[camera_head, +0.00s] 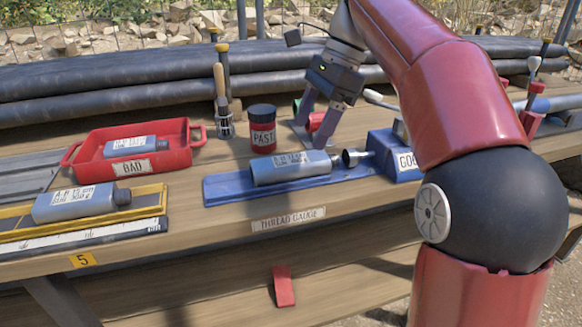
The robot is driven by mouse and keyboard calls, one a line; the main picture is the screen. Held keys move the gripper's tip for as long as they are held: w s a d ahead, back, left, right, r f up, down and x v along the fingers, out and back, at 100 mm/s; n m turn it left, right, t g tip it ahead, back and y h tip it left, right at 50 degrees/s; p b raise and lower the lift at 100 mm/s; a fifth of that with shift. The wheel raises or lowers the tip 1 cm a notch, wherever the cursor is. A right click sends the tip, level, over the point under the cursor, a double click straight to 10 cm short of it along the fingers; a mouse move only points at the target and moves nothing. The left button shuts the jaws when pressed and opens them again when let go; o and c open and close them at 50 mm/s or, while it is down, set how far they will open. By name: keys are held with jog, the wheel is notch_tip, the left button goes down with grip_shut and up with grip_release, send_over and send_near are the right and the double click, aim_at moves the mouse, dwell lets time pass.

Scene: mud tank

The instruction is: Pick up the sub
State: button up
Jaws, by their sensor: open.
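Three grey-blue cylindrical subs with white labels and dark ends are in view. One sub (290,168) lies on its side on the blue thread gauge (222,192), its right end close to a metal plug (353,157). Another sub (75,204) lies on a yellow-edged measuring rack at the left. The third sub (130,147) lies in the red tray marked BAD (150,164). My gripper (311,131) is open, fingers pointing down, seen just behind the gauge's sub and apart from it. I cannot tell its exact height above the bench.
A dark jar of paste with a red label (262,130) stands left of my gripper. A brush (222,100) stands upright in a metal cup. A red object (316,121) shows by my fingers. Long black pipes (130,87) line the back. My red arm covers the right side.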

aim_at(294, 159)
jog(key=x, duration=0.2)
jog(key=b+x, duration=0.1)
jog(key=x, duration=0.2)
jog(key=b+x, duration=0.1)
jog(key=x, duration=0.1)
jog(key=shift+w+a+f, duration=0.15)
jog(key=shift+w+a, duration=0.1)
jog(key=shift+a, duration=0.05)
jog(key=c, duration=1.5)
jog(key=shift+o, duration=0.2)
